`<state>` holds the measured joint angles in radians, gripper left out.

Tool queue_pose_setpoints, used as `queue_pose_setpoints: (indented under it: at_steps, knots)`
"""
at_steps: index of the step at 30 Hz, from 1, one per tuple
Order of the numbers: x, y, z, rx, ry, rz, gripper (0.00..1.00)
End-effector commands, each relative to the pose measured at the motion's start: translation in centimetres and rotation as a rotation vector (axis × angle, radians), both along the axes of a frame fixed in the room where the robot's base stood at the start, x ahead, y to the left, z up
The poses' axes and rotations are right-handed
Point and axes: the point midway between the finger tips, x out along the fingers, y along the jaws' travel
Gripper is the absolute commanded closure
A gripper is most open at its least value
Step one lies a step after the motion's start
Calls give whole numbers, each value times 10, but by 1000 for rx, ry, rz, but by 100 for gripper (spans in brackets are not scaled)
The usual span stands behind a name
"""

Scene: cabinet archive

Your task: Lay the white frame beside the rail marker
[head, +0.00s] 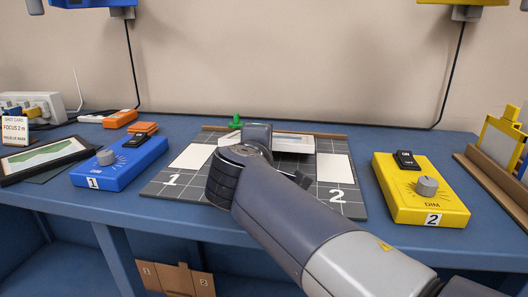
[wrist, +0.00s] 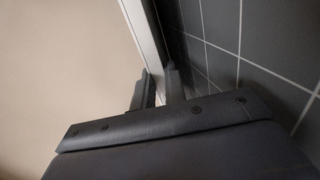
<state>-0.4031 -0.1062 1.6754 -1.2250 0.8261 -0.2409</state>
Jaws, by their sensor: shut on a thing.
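The white frame (head: 296,151) shows in the head view behind my wrist, over the back part of the gridded board; my arm hides its left part. In the wrist view my gripper (wrist: 156,88) is shut on the edge of the white frame (wrist: 142,34), with the dark grid close beside it. I cannot tell whether the frame touches the board. The rail marker looks to be the small green piece (head: 236,121) at the brown rail (head: 325,136) along the board's back edge, left of the frame. My fingertips are hidden in the head view.
The gridded board (head: 350,203) has white patches by numbers 1 and 2. A blue dimmer (head: 122,166) stands left, a yellow dimmer (head: 420,195) right. A black-framed picture (head: 45,158) lies far left. A brown rack (head: 490,185) with yellow frames stands far right.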

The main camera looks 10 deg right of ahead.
Motion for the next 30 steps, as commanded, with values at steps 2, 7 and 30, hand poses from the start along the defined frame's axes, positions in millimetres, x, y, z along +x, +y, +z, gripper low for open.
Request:
queue_pose_setpoints:
  at_steps: [2, 7, 30]
  knots:
    - [0, 0, -2, -3, -10, 1, 100]
    - [-1, 1, -5, -7, -23, 1, 100]
    - [-1, 1, -8, -13, -29, -1, 66]
